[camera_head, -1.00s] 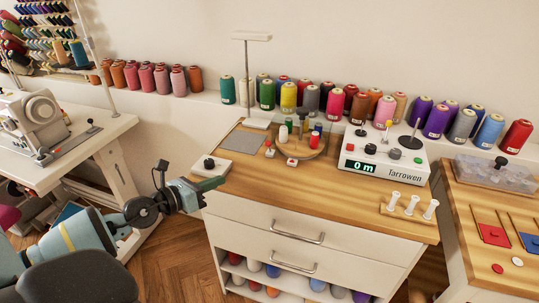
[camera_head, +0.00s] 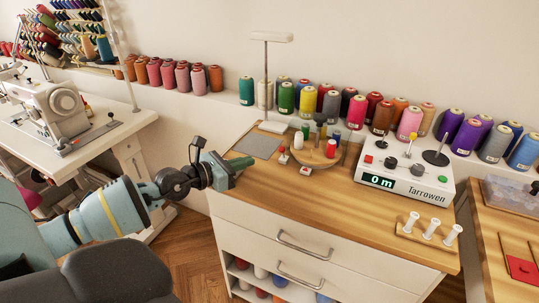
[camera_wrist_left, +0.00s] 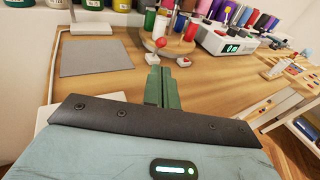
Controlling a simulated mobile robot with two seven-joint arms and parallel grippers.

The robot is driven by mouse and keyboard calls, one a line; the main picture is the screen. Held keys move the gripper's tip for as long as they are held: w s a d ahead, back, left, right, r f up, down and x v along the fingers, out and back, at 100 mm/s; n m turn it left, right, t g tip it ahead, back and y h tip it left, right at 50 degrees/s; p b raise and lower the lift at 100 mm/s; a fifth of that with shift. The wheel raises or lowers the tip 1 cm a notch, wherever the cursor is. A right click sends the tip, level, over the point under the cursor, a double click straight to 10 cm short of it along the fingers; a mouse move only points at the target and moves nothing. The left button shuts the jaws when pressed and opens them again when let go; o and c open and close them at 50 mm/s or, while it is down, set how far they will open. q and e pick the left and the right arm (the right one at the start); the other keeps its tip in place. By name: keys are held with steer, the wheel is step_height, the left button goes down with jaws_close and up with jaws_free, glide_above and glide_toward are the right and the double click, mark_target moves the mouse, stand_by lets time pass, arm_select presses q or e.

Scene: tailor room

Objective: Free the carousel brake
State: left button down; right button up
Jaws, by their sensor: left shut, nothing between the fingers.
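The carousel (camera_head: 318,160) is a round wooden turntable with several thread spools on it, at the back middle of the wooden cabinet top; it also shows in the left wrist view (camera_wrist_left: 182,42). At its left front edge stands a small red-knobbed lever (camera_head: 284,156) on a white base, possibly the brake; in the left wrist view its red ball (camera_wrist_left: 160,42) appears just beyond my fingertips. A small block with a red top (camera_head: 302,172) sits beside it. My left gripper (camera_head: 246,162) is shut and empty over the cabinet's left part, short of the lever. My right gripper is out of view.
A grey mat (camera_head: 257,144) and a white lamp stand (camera_head: 273,127) are behind the gripper. The white Tarrowen winder (camera_head: 405,178) reading "0 m" and a rack of white bobbins (camera_head: 428,236) stand to the right. The front middle of the top is clear.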

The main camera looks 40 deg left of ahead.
mark_target(283, 152)
arm_select(q)
steer(key=x, duration=0.6)
steer(key=shift+w+d+b, duration=0.15)
steer(key=shift+w+b, duration=0.15)
steer(key=shift+w, duration=0.05)
steer(key=shift+x, duration=0.85)
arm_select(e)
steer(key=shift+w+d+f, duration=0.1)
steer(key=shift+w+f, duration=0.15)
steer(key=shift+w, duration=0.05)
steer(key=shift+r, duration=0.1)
